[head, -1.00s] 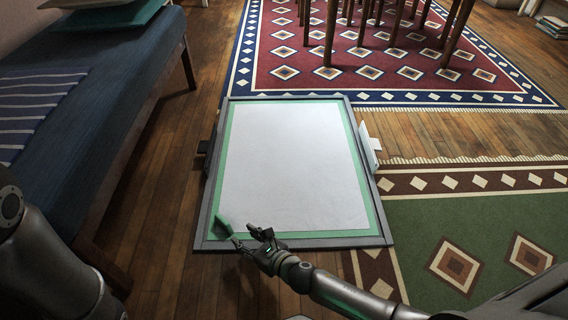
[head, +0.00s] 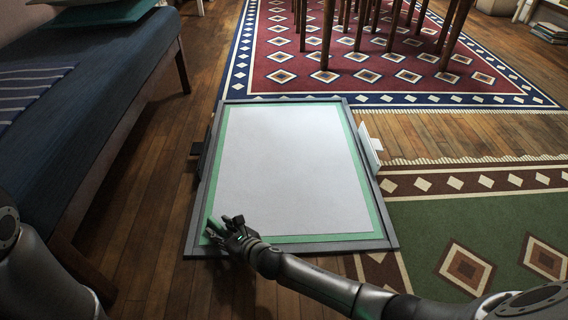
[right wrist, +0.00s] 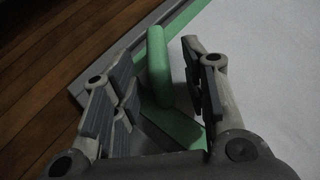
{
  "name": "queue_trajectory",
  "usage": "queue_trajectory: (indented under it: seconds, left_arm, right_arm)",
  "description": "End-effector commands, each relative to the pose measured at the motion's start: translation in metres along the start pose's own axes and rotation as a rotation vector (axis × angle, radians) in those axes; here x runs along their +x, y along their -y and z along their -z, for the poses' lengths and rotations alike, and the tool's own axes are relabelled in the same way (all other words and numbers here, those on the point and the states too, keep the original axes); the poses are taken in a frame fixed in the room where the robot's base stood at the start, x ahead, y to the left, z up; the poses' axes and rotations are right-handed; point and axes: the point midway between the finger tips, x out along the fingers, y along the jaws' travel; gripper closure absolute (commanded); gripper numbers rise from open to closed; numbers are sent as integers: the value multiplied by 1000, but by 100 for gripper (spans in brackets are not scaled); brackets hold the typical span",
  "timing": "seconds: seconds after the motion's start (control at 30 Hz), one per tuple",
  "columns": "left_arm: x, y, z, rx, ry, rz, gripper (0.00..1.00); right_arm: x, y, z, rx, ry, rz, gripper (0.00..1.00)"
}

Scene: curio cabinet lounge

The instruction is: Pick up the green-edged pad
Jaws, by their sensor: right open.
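The green-edged pad (head: 290,170) is a large white sheet with a green border, lying flat in a grey frame on the floor. My right gripper (head: 215,228) is over its near left corner. In the right wrist view, the right gripper (right wrist: 160,95) is open, with a raised green bar (right wrist: 158,65) between its fingers. Green border (right wrist: 178,128) lies below. I cannot tell whether the bar is part of the pad or whether a finger touches it. My left arm shows at the left edge; its gripper is out of view.
The grey frame (head: 213,160) has a dark side handle (head: 199,148) and a white piece at its right (head: 370,145). A blue couch (head: 90,90) stands left, table legs (head: 385,35) at the back. Rugs lie behind and right; wood floor (head: 165,200) is clear between couch and frame.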

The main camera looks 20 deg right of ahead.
Motion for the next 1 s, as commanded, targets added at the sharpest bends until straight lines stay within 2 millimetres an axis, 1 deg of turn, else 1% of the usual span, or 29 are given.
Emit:
queue_trajectory:
  seconds: [0.2, 0.5, 0.53, 0.87, 1.0]
  left_arm:
    - [0, 0, 0, 0, 0, 0, 60]
    - [0, 0, 0, 0, 1, 0, 60]
    - [0, 0, 0, 0, 1, 0, 60]
    - [1, 0, -1, 1, 1, 0, 60]
    - [6, 2, -3, 1, 2, 0, 60]
  right_arm:
    - [0, 0, -1, 0, 0, 0, 59]
    - [0, 0, 0, 0, 0, 0, 98]
    - [0, 0, 0, 1, 0, 0, 100]
    - [0, 0, -2, -1, 1, 0, 100]
    - [-2, 0, -6, -1, 1, 0, 100]
